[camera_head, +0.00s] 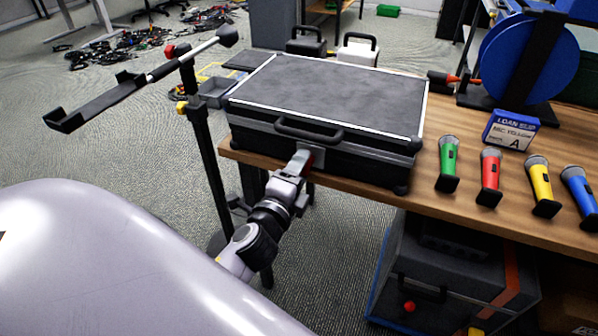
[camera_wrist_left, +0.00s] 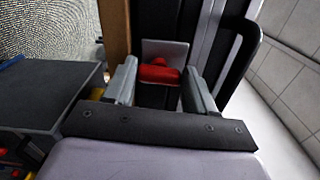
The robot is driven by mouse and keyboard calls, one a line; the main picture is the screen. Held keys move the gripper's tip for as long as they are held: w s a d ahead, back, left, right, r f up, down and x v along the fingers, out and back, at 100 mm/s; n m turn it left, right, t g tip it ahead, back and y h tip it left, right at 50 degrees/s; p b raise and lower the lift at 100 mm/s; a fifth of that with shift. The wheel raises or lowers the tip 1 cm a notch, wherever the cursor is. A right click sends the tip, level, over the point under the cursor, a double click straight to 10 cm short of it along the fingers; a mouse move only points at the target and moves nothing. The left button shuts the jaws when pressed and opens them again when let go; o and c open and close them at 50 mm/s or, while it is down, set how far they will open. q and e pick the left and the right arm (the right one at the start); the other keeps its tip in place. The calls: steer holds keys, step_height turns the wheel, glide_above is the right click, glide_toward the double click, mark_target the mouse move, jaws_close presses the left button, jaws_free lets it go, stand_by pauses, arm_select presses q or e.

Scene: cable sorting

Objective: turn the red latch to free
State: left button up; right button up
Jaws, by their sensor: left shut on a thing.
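The red latch (camera_wrist_left: 160,74) sits on a grey plate (camera_wrist_left: 165,50) on the front of the closed black case (camera_head: 330,95). In the wrist view its red bar lies crosswise between the fingers of my left gripper. In the head view only a little red of the latch (camera_head: 310,160) shows beside my left gripper (camera_head: 299,166), which reaches up to the case front below the handle. My left gripper is shut on the latch, and the fingers partly hide it. My right gripper is not in view.
The case handle (camera_head: 308,133) is just above the gripper. Several microphones (camera_head: 490,178) and a label box (camera_head: 511,130) stand on the wooden table (camera_head: 470,212) to the right. A black stand (camera_head: 200,130) rises at the left. Another case (camera_head: 450,275) is under the table.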

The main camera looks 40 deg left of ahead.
arm_select(q)
steer(key=shift+f+n, duration=0.1)
steer(key=shift+n, duration=0.6)
steer(key=o, duration=1)
steer(key=shift+o, duration=0.2)
steer(key=b+v, duration=0.1)
steer(key=v, duration=0.6)
steer(key=shift+s+d, duration=0.1)
